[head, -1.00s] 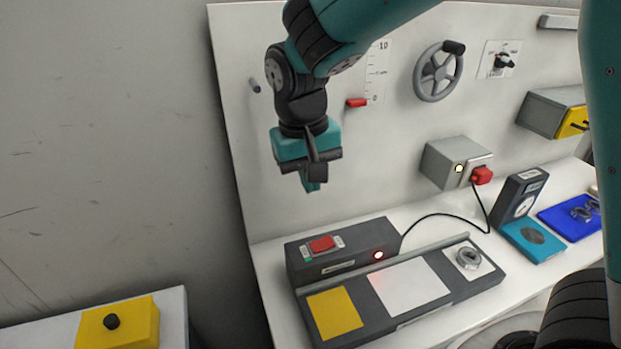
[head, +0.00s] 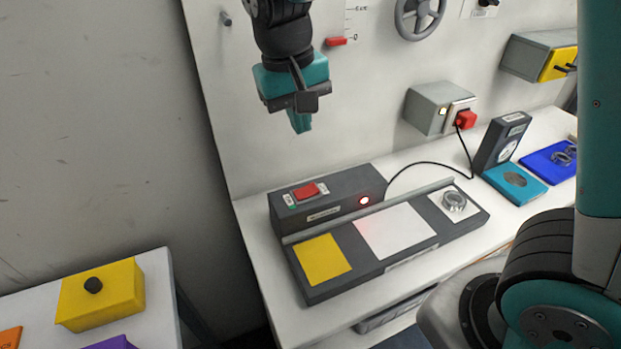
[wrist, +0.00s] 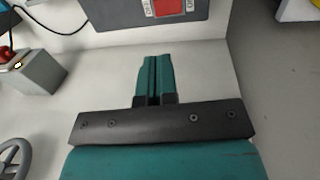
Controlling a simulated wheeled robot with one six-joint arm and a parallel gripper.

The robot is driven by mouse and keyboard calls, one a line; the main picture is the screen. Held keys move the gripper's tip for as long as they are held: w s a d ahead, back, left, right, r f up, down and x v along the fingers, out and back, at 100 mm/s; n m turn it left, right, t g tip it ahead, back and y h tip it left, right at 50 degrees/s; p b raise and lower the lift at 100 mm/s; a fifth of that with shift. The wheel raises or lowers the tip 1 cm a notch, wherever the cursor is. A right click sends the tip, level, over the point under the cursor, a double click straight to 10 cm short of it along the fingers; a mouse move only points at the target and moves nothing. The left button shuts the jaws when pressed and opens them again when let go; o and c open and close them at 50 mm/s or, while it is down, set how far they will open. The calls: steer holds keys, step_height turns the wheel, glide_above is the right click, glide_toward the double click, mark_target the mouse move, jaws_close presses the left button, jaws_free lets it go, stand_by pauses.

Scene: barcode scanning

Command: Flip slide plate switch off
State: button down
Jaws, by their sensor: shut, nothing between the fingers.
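The slide plate (head: 410,262) is a dark grey unit on the white bench, with yellow, white and ring-bearing areas along its front. Its raised back box (head: 340,200) carries a red rocker switch (head: 306,190) on top and a lit red lamp (head: 364,201) on the front. My gripper (head: 301,122) hangs above and behind the switch, fingers down, apart from it. In the wrist view my teal fingers (wrist: 154,60) are together and empty. The red switch (wrist: 168,8) is cut off by the top edge there, beyond the fingertips.
A grey socket box (head: 428,108) with a red plug (head: 465,120) is on the back panel; its black cable (head: 425,163) runs to the slide unit. A dark gauge stand (head: 499,140) stands right. A yellow box (head: 103,295) sits on the left table.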

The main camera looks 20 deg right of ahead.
mark_target(312, 189)
steer(key=f, duration=0.4)
steer(key=d+f+p, duration=0.1)
steer(key=f, duration=0.4)
steer(key=d+f+p, duration=0.1)
steer(key=f, duration=0.3)
steer(key=shift+f, duration=0.25)
steer(key=shift+a, duration=0.1)
